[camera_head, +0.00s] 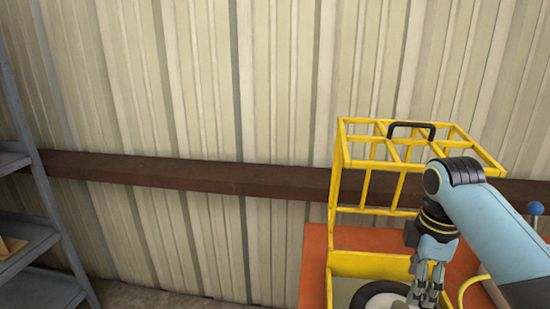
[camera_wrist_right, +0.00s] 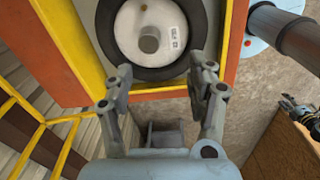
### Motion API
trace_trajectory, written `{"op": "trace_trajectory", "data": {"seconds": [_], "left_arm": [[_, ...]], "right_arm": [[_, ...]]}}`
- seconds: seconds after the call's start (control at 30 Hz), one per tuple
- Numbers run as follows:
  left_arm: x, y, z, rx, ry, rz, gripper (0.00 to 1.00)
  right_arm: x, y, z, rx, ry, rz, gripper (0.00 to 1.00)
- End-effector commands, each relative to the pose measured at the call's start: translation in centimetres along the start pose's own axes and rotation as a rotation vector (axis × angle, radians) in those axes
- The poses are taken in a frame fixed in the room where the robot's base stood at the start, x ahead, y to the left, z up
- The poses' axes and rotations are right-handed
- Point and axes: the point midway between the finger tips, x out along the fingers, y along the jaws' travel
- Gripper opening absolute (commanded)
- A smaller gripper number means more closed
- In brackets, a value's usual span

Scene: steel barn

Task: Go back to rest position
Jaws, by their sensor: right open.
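My right gripper (camera_head: 428,287) hangs pointing down at the right of the head view, in front of the yellow frame. In the right wrist view its two fingers (camera_wrist_right: 165,88) are spread apart with nothing between them. Just beyond the fingertips is a round white piece with a black ring (camera_wrist_right: 152,35), a label and a grey centre knob. It sits in a yellow-edged opening, and the black ring (camera_head: 372,292) also shows partly in the head view.
A yellow open cage lid with a black handle (camera_head: 410,130) stands upright behind my right arm, over an orange-red surface (camera_head: 315,265). A grey shelf rack (camera_head: 25,240) stands at the left. A brown rail (camera_head: 200,175) crosses the ribbed wall. Floor shows between rack and orange surface.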

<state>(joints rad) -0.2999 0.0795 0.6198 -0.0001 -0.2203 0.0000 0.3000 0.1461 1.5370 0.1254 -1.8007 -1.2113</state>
Motion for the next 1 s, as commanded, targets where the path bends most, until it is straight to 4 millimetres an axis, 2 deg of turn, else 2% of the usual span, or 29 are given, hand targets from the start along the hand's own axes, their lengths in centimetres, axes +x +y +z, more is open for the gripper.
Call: {"op": "trace_trajectory", "data": {"seconds": [0.03, 0.1, 0.2, 0.4, 0.6, 0.83, 0.87, 0.9, 1.0], "left_arm": [[0.0, 0.0, 0.0, 0.0, 0.0, 0.0, 0.4], [0.0, 0.0, -0.1, 0.0, 0.001, 0.0, 0.4], [0.0, -0.1, -0.1, 0.0, 0.002, -0.001, 0.4], [0.0, -0.1, 0.2, 0.0, -0.002, -0.001, 0.4], [0.0, -0.1, 0.0, 0.0, 0.0, -0.001, 0.4], [0.0, -0.1, 0.0, 0.0, 0.001, -0.001, 0.4], [0.1, -0.1, 0.0, 0.0, 0.0, -0.001, 0.4], [0.6, 0.0, 0.0, 0.0, 0.002, -0.001, 0.4], [1.3, 0.0, 0.1, 0.0, 0.0, -0.001, 0.4]], "right_arm": [[1.0, -2.3, 0.6, 0.075, -0.003, 0.014, 0.57], [1.6, -5.6, 1.4, 0.225, 0.003, 0.055, 0.57], [1.5, -9.9, 2.5, 0.432, 0.028, 0.112, 0.57], [-0.2, -15.7, 3.9, 0.715, 0.085, 0.174, 0.57], [-2.4, -19.6, 4.8, 0.919, 0.142, 0.207, 0.57], [-5.2, -23.0, 5.7, 1.106, 0.203, 0.228, 0.57], [-5.1, -23.2, 5.8, 1.123, 0.207, 0.228, 0.57], [-3.5, -22.8, 5.7, 1.12, 0.202, 0.226, 0.57], [-0.8, -22.4, 5.7, 1.121, 0.193, 0.22, 0.57]]}}
